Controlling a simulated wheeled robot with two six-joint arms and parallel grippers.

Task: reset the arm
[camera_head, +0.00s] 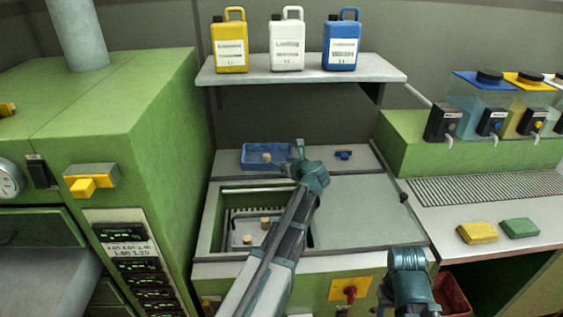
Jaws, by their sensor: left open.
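A cork stopper (266,157) stands in the blue tray (253,165) at the back of the counter. Two more cork stoppers, one farther back (264,222) and one nearer (247,239), are in the sunken basin (232,190) in front of it. My left gripper (299,152) is open at the right end of the blue tray, apart from the cork there. Nothing shows between its fingers. My left forearm crosses the basin and hides part of its right side. Part of my right arm shows at the bottom right; its gripper cannot be made out.
A small blue object (343,155) lies right of my left gripper. The counter right of the basin (365,210) is clear. A shelf (300,77) with yellow, white and blue jugs hangs above. A yellow sponge (478,232) and green sponge (520,228) lie at the right.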

